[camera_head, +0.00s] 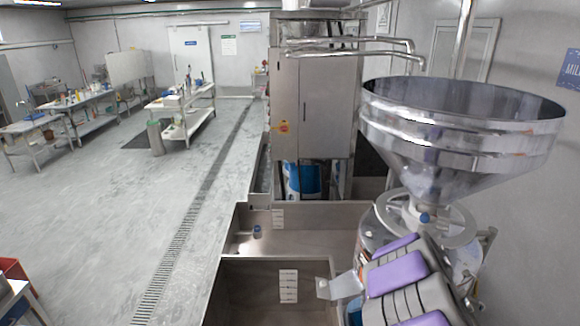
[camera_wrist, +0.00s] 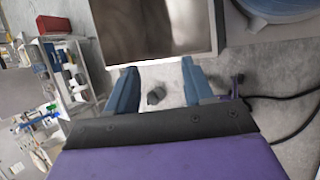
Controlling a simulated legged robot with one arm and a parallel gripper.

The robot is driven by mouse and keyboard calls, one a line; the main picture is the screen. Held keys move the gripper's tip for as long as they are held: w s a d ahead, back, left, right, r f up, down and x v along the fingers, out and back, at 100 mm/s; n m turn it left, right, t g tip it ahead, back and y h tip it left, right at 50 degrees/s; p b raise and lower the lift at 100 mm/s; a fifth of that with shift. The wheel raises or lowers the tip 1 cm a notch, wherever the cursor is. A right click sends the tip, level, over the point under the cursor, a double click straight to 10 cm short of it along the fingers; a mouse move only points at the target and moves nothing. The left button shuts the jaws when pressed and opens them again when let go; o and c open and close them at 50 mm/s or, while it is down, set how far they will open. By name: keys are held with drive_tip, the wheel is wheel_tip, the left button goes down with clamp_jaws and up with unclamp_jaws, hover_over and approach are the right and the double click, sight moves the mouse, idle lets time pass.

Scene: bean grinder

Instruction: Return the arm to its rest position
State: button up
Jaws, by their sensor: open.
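In the wrist view my gripper (camera_wrist: 160,78) has its two blue fingers spread wide apart, with nothing held between them. A small dark grey object (camera_wrist: 155,96) shows in the gap, apparently well beyond the fingers on the grey floor. In the head view my purple and grey arm crosses the lower right, in front of the grinder (camera_head: 378,238). The large steel hopper (camera_head: 435,150) stands above the arm.
Steel basins (camera_head: 295,240) lie left of the arm, with a steel cabinet (camera_head: 313,105) behind. A wall is close on the right. Open floor (camera_head: 110,210) with a drain grate (camera_head: 190,220) spreads left. In the wrist view, a black cable (camera_wrist: 290,97) hangs right and shelves (camera_wrist: 62,75) show left.

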drive_tip(key=w+d+r+m+t+h+b, duration=0.5)
drive_tip(key=d+r+m+h+b, duration=0.2)
drive_tip(key=d+r+m, duration=0.25)
drive_tip(key=s+d+r+m+g+h+b, duration=0.2)
drive_tip(key=s+d+m+h+b, duration=0.35)
drive_tip(key=s+m, duration=0.45)
drive_tip(key=s+a+f+m+g+y+b, duration=0.2)
drive_tip(key=s+a+f+m, duration=0.3)
drive_tip(key=s, duration=0.6)
drive_tip(key=s+a+f+m+g+y+b, duration=0.3)
drive_tip(key=s+a+f+m+g+b, duration=0.1)
drive_tip(key=s+a, duration=0.5)
drive_tip(key=s+a+f+m+g+y+b, duration=0.2)
drive_tip(key=s+a+f+m+b, duration=0.3)
drive_tip(key=s, duration=0.8)
wheel_tip(320, 180, down, 3)
drive_tip(key=a+m+g, duration=0.1)
drive_tip(key=a, duration=0.1)
drive_tip(key=shift+a+y, duration=0.35)
drive_tip(key=shift+a, duration=0.05)
drive_tip(key=shift+o, duration=0.4)
drive_tip(key=shift+f+m, duration=0.1)
drive_tip(key=shift+m, duration=0.15)
